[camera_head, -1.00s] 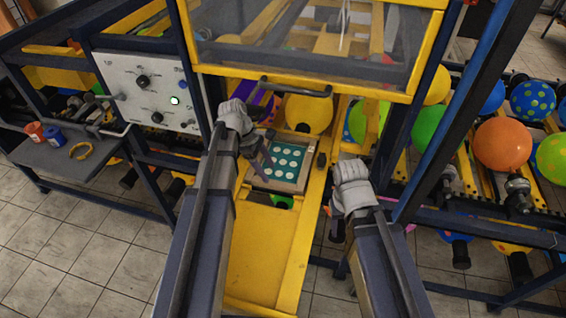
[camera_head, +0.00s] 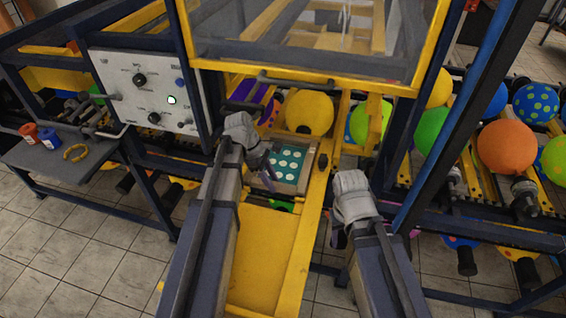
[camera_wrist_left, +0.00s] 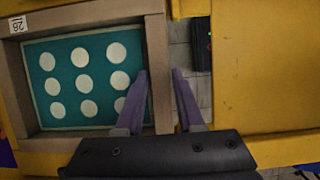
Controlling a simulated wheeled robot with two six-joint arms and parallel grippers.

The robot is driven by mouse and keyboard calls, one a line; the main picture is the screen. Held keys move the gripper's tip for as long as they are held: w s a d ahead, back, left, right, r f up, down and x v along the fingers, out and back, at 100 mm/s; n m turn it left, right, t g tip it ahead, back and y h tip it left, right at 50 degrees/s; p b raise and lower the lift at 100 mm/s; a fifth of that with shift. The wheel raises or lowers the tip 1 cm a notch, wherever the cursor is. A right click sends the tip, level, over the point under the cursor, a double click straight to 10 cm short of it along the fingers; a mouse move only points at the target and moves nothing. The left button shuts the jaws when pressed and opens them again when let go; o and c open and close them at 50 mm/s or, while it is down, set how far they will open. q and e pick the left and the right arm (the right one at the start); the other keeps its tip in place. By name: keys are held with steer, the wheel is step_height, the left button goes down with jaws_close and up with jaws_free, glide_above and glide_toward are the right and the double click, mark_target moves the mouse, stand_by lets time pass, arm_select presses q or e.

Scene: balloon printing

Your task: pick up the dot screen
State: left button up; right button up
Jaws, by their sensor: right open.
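The dot screen (camera_head: 289,166) is a teal panel with rows of white dots in a brown frame; in the left wrist view its frame (camera_wrist_left: 85,142) carries a label reading 26. It lies in the yellow machine bed (camera_head: 262,252). My left gripper (camera_head: 270,168) is at its near left part in the head view. In the left wrist view the purple fingers (camera_wrist_left: 160,75) are apart, with the frame's side bar between them. Whether they touch the bar cannot be told. My right gripper (camera_head: 340,238) is open and empty, right of the bed, its fingers largely hidden.
A yellow-framed clear guard (camera_head: 305,45) hangs above the bed. A control panel (camera_head: 143,90) stands at left. A yellow balloon (camera_head: 309,113) is behind the screen, and more balloons, such as an orange one (camera_head: 507,146), line the right side.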

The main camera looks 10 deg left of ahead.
arm_select(q)
jaws_close()
steer(key=shift+r, duration=0.1)
arm_select(e)
steer(key=shift+r, duration=0.1)
stand_by(0.3)
